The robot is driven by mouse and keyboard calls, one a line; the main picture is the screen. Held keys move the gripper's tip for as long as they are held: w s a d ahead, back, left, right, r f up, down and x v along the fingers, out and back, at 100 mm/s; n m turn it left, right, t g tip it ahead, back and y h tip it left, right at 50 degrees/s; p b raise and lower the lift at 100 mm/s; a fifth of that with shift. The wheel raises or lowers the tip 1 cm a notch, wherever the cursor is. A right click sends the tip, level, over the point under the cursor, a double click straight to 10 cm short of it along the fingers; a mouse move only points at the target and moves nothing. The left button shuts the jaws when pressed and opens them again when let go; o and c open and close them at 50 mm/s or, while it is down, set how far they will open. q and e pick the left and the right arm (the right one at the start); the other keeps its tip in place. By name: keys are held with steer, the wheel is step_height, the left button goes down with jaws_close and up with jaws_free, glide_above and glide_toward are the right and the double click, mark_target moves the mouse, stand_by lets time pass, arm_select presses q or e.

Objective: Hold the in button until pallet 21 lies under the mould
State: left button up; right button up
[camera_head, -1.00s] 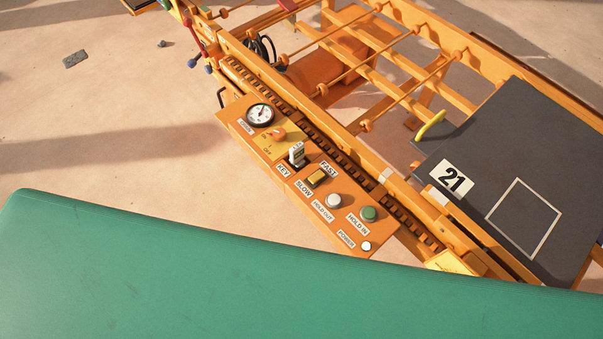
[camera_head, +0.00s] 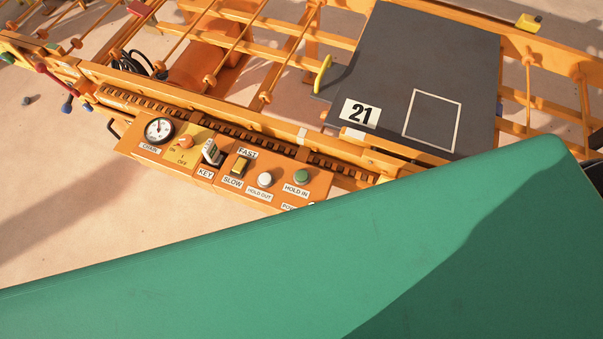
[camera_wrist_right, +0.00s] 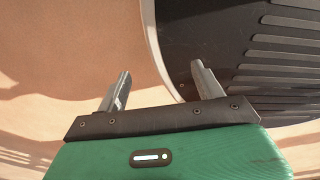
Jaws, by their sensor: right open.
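Pallet 21 (camera_head: 385,75) is a dark grey slab with a white "21" label and a white outlined rectangle. It lies on the orange roller frame at the upper right of the head view. The green HOLD IN button (camera_head: 301,177) is at the right of the orange control panel, beside the white HOLD OUT button (camera_head: 265,180). No gripper is near the panel in the head view. My right gripper (camera_wrist_right: 161,69) is open and empty in the right wrist view, above bare floor and beside a dark ribbed surface. My left gripper and the mould are not in view.
The panel (camera_head: 150,151) also has a gauge (camera_head: 159,130), an on/off knob (camera_head: 185,142), a key (camera_head: 211,152) and a FAST/SLOW switch (camera_head: 240,165). Red and blue-tipped levers (camera_head: 58,86) stand at the left. My green body covers the lower part and the panel's lower right corner.

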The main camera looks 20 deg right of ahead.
jaws_close()
stand_by(0.4)
steer(key=shift+d, duration=0.1)
stand_by(1.4)
